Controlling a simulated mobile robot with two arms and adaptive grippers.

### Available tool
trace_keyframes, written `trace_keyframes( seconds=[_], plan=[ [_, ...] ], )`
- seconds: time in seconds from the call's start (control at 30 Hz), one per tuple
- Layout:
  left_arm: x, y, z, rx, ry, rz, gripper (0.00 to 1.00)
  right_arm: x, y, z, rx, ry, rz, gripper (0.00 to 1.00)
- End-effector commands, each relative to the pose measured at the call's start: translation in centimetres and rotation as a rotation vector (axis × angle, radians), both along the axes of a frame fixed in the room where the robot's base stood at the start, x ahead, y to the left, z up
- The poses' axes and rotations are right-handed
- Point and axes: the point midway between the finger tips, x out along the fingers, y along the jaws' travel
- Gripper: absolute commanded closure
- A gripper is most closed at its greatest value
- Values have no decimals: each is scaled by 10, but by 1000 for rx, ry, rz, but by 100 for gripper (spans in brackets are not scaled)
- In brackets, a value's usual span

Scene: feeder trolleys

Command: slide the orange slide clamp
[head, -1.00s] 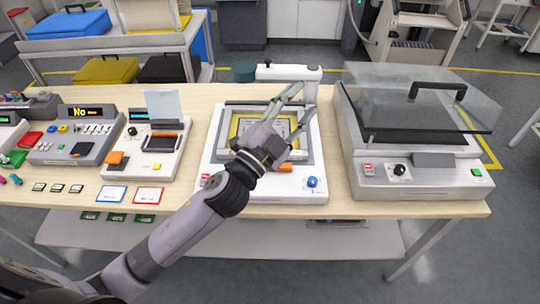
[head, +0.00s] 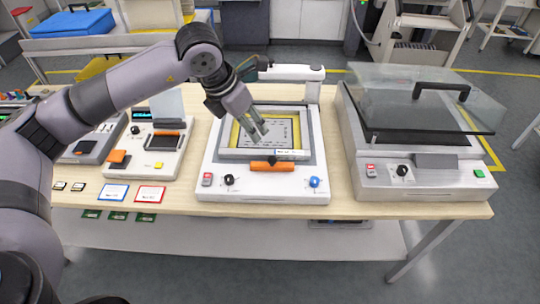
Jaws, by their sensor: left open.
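An orange bar (head: 272,166), which looks like the slide clamp, lies along the front of the yellow-edged frame on the white printer-like machine (head: 213,190). A dark knob sits on top of the bar. My left gripper (head: 256,136) is open and empty. It points down over the grey patterned plate (head: 283,131) inside the frame, behind the orange bar and apart from it. I cannot tell how high its fingertips are above the plate. My right gripper is not in view.
A machine with a glass lid (head: 425,100) stands to the right. A smaller device (head: 155,165) with orange parts stands to the left. A white arm (head: 290,73) spans the back of the middle machine. Blue- and red-edged cards (head: 150,194) lie at the table's front edge.

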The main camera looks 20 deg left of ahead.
Motion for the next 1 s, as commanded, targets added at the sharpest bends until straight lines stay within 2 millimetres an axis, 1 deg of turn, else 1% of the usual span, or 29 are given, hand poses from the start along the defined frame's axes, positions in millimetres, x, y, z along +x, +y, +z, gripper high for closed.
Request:
trace_keyframes(
  seconds=[0.17, 0.7, 0.8, 0.9, 1.0],
  plan=[
    [6, -3, -19, 2, 6, 2, 57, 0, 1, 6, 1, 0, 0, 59],
    [44, -27, -124, -2, 5, -3, 57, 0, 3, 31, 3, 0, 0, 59],
    [50, -29, -139, -3, 5, -2, 57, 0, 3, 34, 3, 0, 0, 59],
    [54, -32, -150, -4, 3, -2, 57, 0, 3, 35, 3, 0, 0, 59],
    [56, -32, -156, -3, 2, -2, 57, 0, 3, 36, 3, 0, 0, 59]
  ],
)
